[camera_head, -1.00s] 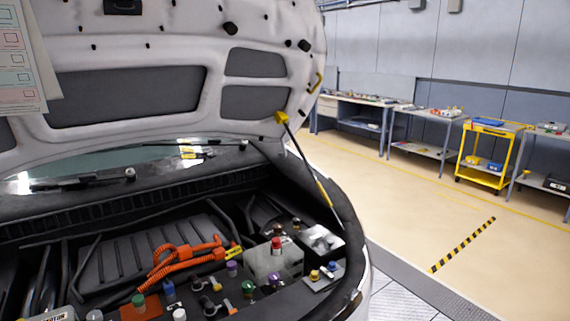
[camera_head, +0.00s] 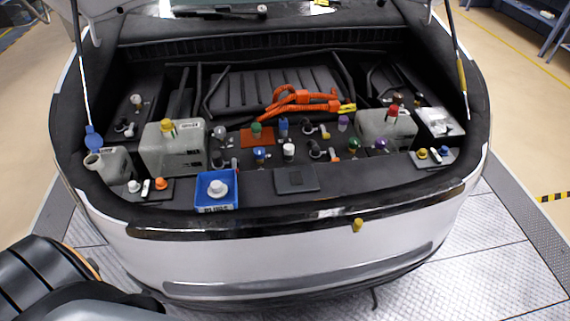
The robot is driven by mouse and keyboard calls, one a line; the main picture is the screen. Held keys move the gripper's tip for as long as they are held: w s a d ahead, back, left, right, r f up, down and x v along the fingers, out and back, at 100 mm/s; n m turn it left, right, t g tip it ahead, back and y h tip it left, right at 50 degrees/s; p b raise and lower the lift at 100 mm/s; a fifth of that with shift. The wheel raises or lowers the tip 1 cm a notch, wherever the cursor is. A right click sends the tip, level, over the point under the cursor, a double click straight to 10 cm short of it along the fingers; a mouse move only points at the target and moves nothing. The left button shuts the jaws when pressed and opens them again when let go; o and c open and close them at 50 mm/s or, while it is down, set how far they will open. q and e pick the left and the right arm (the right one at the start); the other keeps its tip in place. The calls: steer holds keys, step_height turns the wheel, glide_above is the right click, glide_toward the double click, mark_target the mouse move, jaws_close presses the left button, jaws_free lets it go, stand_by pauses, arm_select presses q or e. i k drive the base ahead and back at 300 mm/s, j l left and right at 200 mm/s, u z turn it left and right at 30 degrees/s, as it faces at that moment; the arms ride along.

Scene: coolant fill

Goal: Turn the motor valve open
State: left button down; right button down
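The open front bay of the car holds several coloured knobs and caps; I cannot tell which one is the motor valve. A green knob (camera_head: 256,128) stands on an orange plate. Near it are a blue knob (camera_head: 259,154), a white knob (camera_head: 289,150) and a purple one (camera_head: 343,122). Small valve-like fittings with orange or yellow handles show near the middle, one of them an orange-tipped fitting (camera_head: 333,156). Neither of my grippers is in view.
A reservoir with a yellow cap (camera_head: 180,150) stands left, one with a red cap (camera_head: 387,128) right. A blue tray (camera_head: 217,190) sits at the bay's front edge. Orange cables (camera_head: 300,98) cross the middle. Hood struts stand at both sides. The bumper (camera_head: 280,255) faces me.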

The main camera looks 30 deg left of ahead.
mark_target(220, 132)
steer(key=u, duration=1.3)
steer(key=l+z, duration=0.35)
steer(key=i+l+z, duration=0.15)
steer(key=l+z, duration=0.25)
steer(key=l, duration=0.1)
